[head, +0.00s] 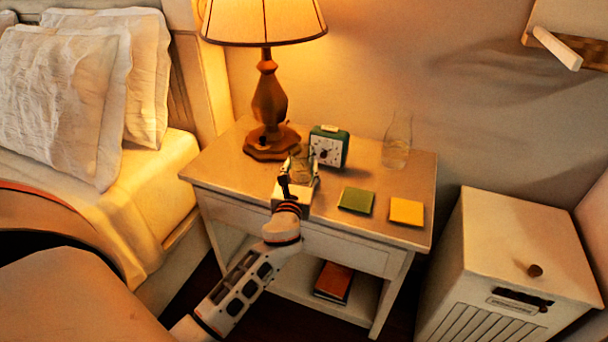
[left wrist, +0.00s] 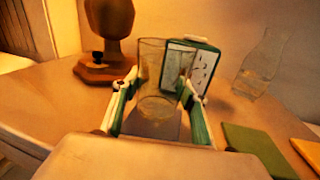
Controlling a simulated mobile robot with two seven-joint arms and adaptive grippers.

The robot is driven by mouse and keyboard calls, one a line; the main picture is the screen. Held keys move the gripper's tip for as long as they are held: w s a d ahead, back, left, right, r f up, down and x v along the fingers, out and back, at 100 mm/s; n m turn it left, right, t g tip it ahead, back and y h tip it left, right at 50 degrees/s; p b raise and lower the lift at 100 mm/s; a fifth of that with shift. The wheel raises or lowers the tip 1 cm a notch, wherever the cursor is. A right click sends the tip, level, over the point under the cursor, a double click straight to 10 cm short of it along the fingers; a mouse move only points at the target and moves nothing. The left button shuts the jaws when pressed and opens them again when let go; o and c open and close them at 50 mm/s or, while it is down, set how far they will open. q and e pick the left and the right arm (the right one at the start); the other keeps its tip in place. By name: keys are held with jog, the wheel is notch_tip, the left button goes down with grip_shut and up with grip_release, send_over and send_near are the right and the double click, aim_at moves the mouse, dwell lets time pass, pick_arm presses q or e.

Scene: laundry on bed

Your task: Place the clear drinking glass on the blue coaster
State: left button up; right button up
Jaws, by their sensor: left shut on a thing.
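The clear drinking glass (left wrist: 152,75) stands upright between the fingers of my left gripper (left wrist: 160,108), which is shut on it. In the head view my left gripper (head: 301,180) is over the front middle of the nightstand, partly hiding the glass. I see a green coaster (head: 356,201) and a yellow coaster (head: 406,211) to its right. No clearly blue coaster shows. A grey patch (left wrist: 153,128) shows below the glass in the left wrist view; I cannot tell if it is a coaster. My right gripper is not in view.
A green clock (head: 329,147) stands close behind the glass. A lamp (head: 269,105) stands at the back left of the nightstand (head: 235,170), and a clear carafe (head: 397,142) at the back right. A white cabinet (head: 520,240) is to the right.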

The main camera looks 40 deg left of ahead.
pick_arm(q)
notch_tip(320, 180, down, 2)
jog(key=shift+f, duration=0.15)
jog(key=shift+r, duration=0.25)
jog(key=shift+f, duration=0.25)
jog(key=o, duration=1.2)
jog(key=shift+o, duration=0.3)
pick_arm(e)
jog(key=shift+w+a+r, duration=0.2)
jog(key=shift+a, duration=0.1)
